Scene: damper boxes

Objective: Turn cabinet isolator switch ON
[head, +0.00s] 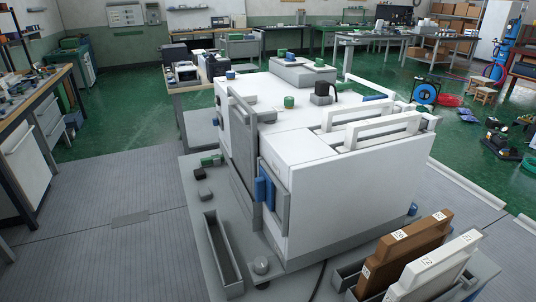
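A large white cabinet (340,195) stands on a grey platform in the middle of the head view. A grey panel (243,150) stands along its left side, and a blue handle-like part (265,188) is on its near left face. A dark block with a black curved piece (321,94) and a green round knob (289,102) sit on its top. I cannot tell which part is the isolator switch, or its position. Neither of my grippers is in view.
A narrow grey open tray (210,240) lies on the platform at the left. Brown and white labelled boxes (410,248) stand in a holder at the lower right. A workbench (38,100) stands at far left. Grey floor (110,200) left of the platform is clear.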

